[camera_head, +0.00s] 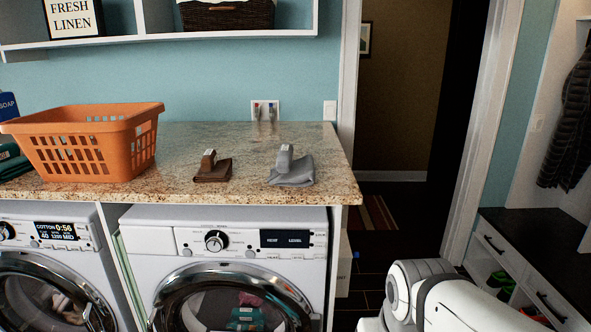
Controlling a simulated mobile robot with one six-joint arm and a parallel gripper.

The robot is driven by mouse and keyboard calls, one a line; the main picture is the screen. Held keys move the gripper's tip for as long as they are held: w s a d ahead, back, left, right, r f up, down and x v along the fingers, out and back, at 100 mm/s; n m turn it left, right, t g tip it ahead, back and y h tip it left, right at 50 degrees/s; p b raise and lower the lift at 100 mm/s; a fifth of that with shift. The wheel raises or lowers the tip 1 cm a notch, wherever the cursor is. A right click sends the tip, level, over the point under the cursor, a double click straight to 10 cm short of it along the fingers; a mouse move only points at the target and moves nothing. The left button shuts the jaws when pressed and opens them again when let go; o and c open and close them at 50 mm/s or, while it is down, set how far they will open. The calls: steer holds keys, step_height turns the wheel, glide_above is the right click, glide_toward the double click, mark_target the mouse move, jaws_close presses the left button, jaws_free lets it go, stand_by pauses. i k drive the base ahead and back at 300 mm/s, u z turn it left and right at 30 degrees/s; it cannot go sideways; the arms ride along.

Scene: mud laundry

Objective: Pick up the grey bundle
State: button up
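The grey bundle (293,175) is a folded grey cloth with a raised, upright lighter piece at its back left. It lies on the granite countertop (240,146) near the right front part. A similar brown bundle (213,172) lies a short way to its left, apart from it. My arm shows at the bottom right, below the counter's height in the picture and to the right of it. My gripper is not in view.
An orange laundry basket (88,168) stands on the counter's left part. Two front-loading washers (240,242) stand under the counter. A shelf (230,36) hangs above. A doorway opens right of the counter, with a bench (535,260) beyond. The counter behind the bundles is clear.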

mark_target(300, 172)
steer(key=u, duration=0.1)
steer(key=i, duration=0.95)
steer(key=z, duration=0.05)
